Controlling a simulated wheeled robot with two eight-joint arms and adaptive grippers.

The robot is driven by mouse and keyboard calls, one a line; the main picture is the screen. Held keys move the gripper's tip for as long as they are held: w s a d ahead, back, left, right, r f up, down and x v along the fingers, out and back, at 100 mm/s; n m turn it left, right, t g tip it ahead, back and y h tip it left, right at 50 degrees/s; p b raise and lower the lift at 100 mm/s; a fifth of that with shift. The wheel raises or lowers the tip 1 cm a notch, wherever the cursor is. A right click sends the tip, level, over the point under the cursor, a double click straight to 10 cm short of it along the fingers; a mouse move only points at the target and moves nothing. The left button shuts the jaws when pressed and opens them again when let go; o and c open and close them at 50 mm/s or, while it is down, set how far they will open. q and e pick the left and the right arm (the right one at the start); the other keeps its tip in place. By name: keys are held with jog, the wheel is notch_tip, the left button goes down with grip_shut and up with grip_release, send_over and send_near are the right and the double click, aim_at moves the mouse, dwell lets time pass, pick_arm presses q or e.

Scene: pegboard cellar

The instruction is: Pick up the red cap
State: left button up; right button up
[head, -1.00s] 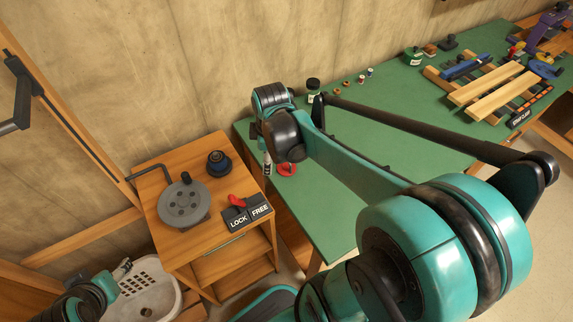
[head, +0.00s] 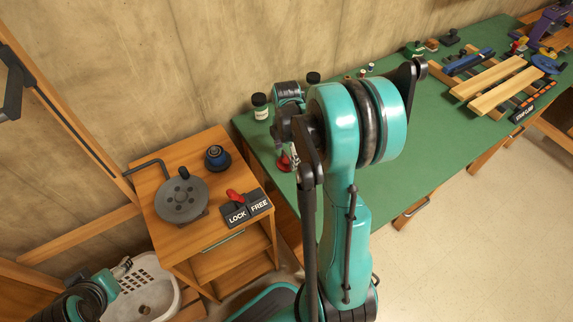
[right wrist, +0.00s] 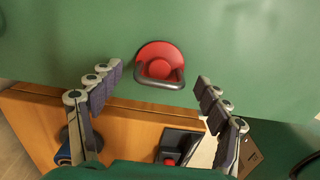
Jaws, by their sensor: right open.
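The red cap (right wrist: 158,66) lies on the green tabletop near its edge. In the right wrist view it is a red disc with a raised centre and a dark loop handle along its near side. In the head view the cap (head: 284,162) is partly hidden by my right arm. My right gripper (right wrist: 159,80) is open, its fingers apart on either side of the cap's near edge and not visibly touching it. My left gripper (head: 122,268) is at the lower left over the white basket; its fingers are too small to read.
A labelled jar (head: 260,107) stands at the bench's back left. A slatted wooden frame (head: 497,86) lies farther right.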

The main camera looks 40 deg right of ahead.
jog(key=shift+f, duration=0.75)
jog(key=shift+r, duration=0.1)
jog(key=shift+c, duration=0.8)
jog(key=c, duration=0.9)
jog(key=shift+r, duration=0.15)
